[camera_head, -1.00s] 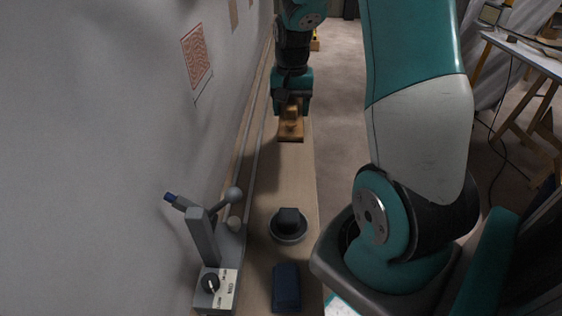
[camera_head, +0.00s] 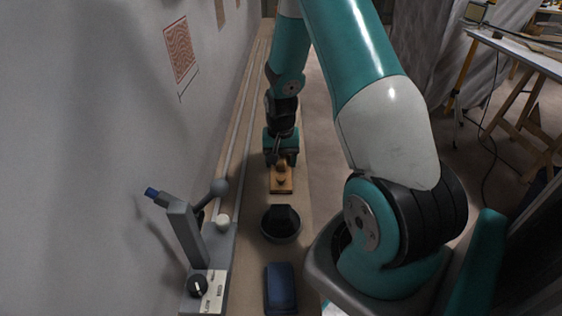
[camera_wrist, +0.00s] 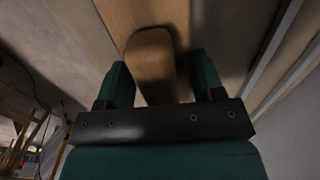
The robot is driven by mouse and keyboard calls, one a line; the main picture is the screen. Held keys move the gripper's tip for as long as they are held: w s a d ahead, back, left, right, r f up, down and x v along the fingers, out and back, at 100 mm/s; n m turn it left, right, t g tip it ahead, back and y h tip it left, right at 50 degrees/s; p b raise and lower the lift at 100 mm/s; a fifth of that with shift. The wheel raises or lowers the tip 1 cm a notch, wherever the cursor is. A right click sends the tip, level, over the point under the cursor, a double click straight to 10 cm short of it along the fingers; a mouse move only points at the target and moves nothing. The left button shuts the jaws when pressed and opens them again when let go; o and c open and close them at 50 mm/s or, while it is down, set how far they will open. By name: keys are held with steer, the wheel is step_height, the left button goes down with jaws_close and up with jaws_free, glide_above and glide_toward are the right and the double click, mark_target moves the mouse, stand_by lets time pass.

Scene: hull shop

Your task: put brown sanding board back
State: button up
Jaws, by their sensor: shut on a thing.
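The brown sanding board (camera_head: 281,184) is a flat wooden board with a raised wooden handle. In the head view it is over the long narrow bench along the wall, just beyond the round dark tool. My gripper (camera_head: 281,160) is shut on its handle. The wrist view shows the wooden handle (camera_wrist: 153,60) between the two fingers (camera_wrist: 162,88). I cannot tell whether the board touches the bench top or hangs a little above it.
The bench (camera_head: 251,262) also holds a round dark tool (camera_head: 281,224), a dark blue block (camera_head: 281,288) and a grey fixture with a lever and knob (camera_head: 187,235). The wall is close on the left. A white-topped trestle table (camera_head: 520,50) stands at the right.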

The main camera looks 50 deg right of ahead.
steer(key=o, duration=0.9)
steer(key=shift+f, duration=0.1)
steer(key=shift+c, duration=0.2)
step_height(320, 180, up, 12)
steer(key=p, duration=0.3)
steer(key=s+a+r+n+t+y, duration=0.1)
steer(key=a+r+n, duration=0.3)
steer(key=a, duration=0.5)
steer(key=s+a+r+n+y, duration=0.1)
steer(key=a+r+n, duration=0.2)
steer(key=a+r, duration=0.35)
steer(key=s+a+r+n+y, duration=0.1)
steer(key=s+a+r+n, duration=0.1)
steer(key=s+a+n, duration=0.3)
steer(key=s+a+r+n+g+y, duration=0.1)
steer(key=s+a+r+n, duration=0.2)
steer(key=s+a, duration=0.7)
steer(key=shift+s+a+r+n, duration=0.25)
steer(key=shift+a+n, duration=0.6)
steer(key=shift+n, duration=0.05)
